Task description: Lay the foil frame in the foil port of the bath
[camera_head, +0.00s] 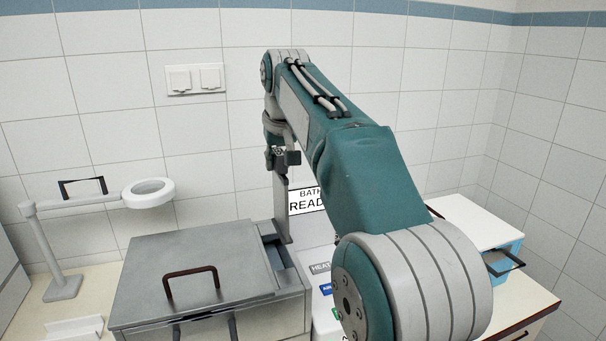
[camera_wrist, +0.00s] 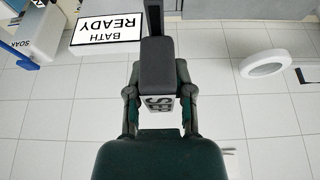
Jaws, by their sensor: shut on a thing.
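My gripper (camera_head: 283,157) is shut on the dark grip block of the foil frame (camera_head: 281,205). The frame is a narrow grey plate hanging upright below the fingers in the head view. Its lower end is at the foil port (camera_head: 274,244), a dark slot along the right side of the bath (camera_head: 150,262); I cannot tell how deep it sits. In the wrist view my gripper (camera_wrist: 160,103) clasps the frame's dark block (camera_wrist: 158,62), with a partly hidden label between the fingers. The bath is a grey metal box with a closed, handled lid.
A "BATH READY" sign (camera_head: 306,200) stands behind the port, with a labelled panel (camera_head: 320,268) in front of it. A white ring (camera_head: 148,193) on a stand is at left. A blue box (camera_head: 503,258) with a white top is at right, partly behind my arm.

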